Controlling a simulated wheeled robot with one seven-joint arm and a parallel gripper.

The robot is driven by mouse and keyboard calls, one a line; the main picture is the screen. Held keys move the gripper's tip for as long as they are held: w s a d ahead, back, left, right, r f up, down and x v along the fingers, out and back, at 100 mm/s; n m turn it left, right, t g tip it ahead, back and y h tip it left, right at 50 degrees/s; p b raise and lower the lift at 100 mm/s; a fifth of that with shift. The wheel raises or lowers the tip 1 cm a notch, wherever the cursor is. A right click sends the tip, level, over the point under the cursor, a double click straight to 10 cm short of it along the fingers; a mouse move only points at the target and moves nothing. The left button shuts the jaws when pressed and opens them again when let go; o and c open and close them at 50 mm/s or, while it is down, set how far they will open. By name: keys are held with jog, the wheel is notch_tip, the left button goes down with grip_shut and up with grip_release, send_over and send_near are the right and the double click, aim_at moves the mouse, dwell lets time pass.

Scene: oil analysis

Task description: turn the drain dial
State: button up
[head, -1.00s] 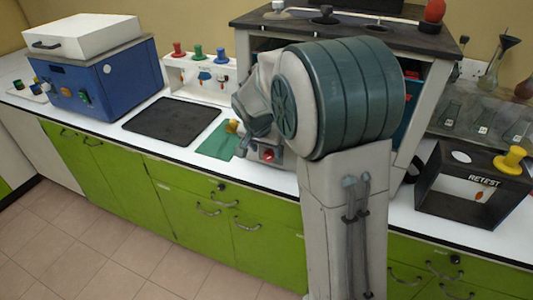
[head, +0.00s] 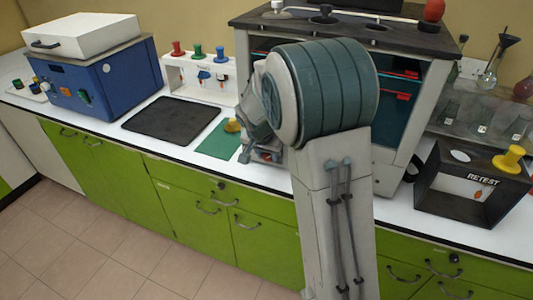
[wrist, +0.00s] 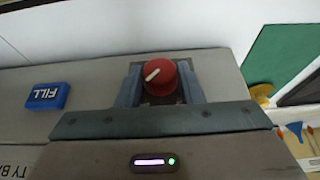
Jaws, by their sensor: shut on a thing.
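A round red dial (wrist: 160,77) with a white pointer line sits on a grey panel (wrist: 90,75) in the wrist view. The pointer is slanted, running from upper right to lower left in that view. My gripper (wrist: 161,84) has one finger on each side of the dial and is shut on it. The dial's label is not visible. In the head view, my arm hides the dial and most of the gripper.
A blue FILL button (wrist: 46,96) sits beside the dial. A green mat (head: 219,140) with a yellow knob (head: 232,125) lies just left of my arm. A black mat (head: 172,119) lies further left. A black RETEST box (head: 470,182) stands at the right.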

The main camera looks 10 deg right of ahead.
jog(key=shift+w+a, duration=0.1)
jog(key=shift+a, duration=0.05)
jog(key=h, duration=0.1)
jog(key=g+h, duration=0.2)
jog(key=shift+w+a+n+b, duration=0.15)
jog(key=shift+a+n+b, duration=0.1)
jog(key=shift+n+b, duration=0.15)
jog(key=g+h, duration=0.1)
jog(key=h, duration=0.1)
jog(key=n+g+h, duration=0.1)
jog(key=shift+w+a+f+h, duration=0.15)
jog(key=shift+a+h, duration=0.05)
jog(key=shift+h, duration=0.2)
jog(key=g+h, duration=0.1)
jog(key=h, duration=0.1)
jog(key=n+g+h, duration=0.1)
jog(key=h, duration=0.1)
jog(key=shift+w+a+f+g, duration=0.1)
jog(key=shift+a+f+g, duration=0.05)
jog(key=shift+f+g, duration=0.2)
jog(key=shift+f+n+g+h+b, duration=0.2)
jog(key=shift+n+h, duration=0.25)
jog(key=shift+h, duration=0.55)
jog(key=shift+f+n+g+h+b, duration=0.2)
jog(key=shift+n+h, duration=0.25)
jog(key=shift+h, duration=0.55)
jog(key=shift+r, duration=0.2)
jog(key=o, duration=1)
jog(key=shift+c, duration=0.2)
